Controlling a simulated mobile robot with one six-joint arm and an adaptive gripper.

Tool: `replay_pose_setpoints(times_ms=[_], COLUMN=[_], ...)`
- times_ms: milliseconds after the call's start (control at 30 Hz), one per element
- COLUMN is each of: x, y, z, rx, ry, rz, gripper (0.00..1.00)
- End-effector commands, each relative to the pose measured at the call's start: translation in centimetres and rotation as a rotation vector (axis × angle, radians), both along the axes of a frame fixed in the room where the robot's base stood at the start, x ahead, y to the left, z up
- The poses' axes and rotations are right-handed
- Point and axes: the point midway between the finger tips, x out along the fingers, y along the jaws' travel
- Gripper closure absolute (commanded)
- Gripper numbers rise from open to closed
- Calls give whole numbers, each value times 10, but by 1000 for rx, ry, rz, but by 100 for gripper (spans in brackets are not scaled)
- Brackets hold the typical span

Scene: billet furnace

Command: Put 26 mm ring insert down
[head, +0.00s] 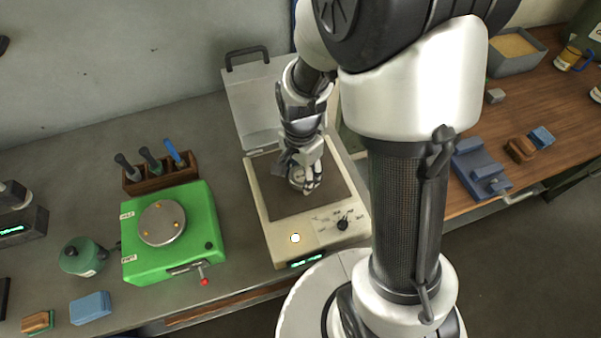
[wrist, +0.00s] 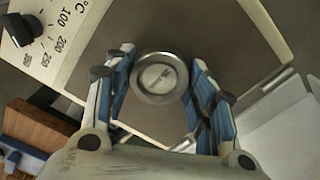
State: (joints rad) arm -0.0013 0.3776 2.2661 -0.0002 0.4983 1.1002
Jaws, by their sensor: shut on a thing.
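The ring insert (wrist: 160,76) is a round, shiny metal piece with a paler marked centre. My gripper (wrist: 158,82) is shut on it, with blue-and-white fingers on either side. In the head view the gripper (head: 304,183) points down over the dark plate of a beige heating unit (head: 264,229), and the ring insert (head: 297,175) shows partly between the fingers. I cannot tell whether the ring insert touches the plate.
The heater's lid (head: 250,105) stands open behind. Its dial (head: 343,224) is at the front. A green device (head: 190,250) with a round metal top and a wooden tool rack (head: 165,175) stand left. A blue fixture (head: 478,168) is right. The plate around the insert is clear.

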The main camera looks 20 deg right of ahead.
Motion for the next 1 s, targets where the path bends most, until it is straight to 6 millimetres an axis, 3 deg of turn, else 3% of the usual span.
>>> replay_pose_setpoints(times_ms=[300, 333, 600, 1000], x=[1, 0, 0, 0], y=[0, 0, 0, 0], z=[-2, -2, -1, 3], rx=[0, 0, 0, 0], ry=[-2, -1, -1, -1], rz=[0, 0, 0, 0], gripper=[92, 48, 30, 30])
